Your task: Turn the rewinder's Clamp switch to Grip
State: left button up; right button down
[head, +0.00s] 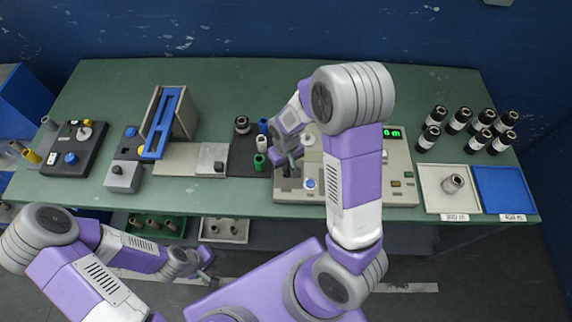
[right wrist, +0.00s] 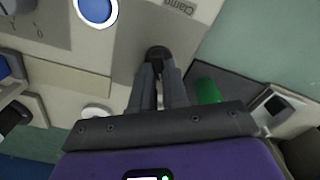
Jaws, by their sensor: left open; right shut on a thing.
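The rewinder (head: 403,170) is the beige machine with a green display, at the right of the bench's middle, partly hidden by my right arm. Its Clamp switch (right wrist: 157,52) is a dark knob, below a partly visible "Clamp" label (right wrist: 178,5) in the right wrist view. My right gripper (right wrist: 158,68) is shut on this knob, its fingertips on either side. In the head view the right gripper (head: 288,168) is at the rewinder's left front. The knob's setting cannot be read. My left gripper (head: 204,268) is open and empty, low in front of the bench.
A blue button (right wrist: 95,8) sits near the knob. Green, blue and white rolls (head: 260,160) stand left of the rewinder. Several dark rolls (head: 459,120) stand at the right, behind a white tray (head: 433,202) and a blue tray (head: 505,190). A blue-topped device (head: 165,120) stands left.

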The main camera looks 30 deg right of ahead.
jog(key=m+p, duration=0.1)
jog(key=m, duration=0.4)
jog(key=shift+d+r+m+p, duration=0.1)
jog(key=shift+d+m+p, duration=0.05)
jog(key=shift+m+p, duration=0.15)
jog(key=m+p, duration=0.1)
jog(key=m, duration=0.3)
jog(key=shift+s+d+p, duration=0.1)
jog(key=shift+s+p, duration=0.05)
jog(key=shift+p, duration=0.25)
jog(key=shift+m+p, duration=0.5)
jog(key=shift+m, duration=0.6)
jog(key=c, duration=1.1)
grip_release()
jog(key=shift+c, duration=0.2)
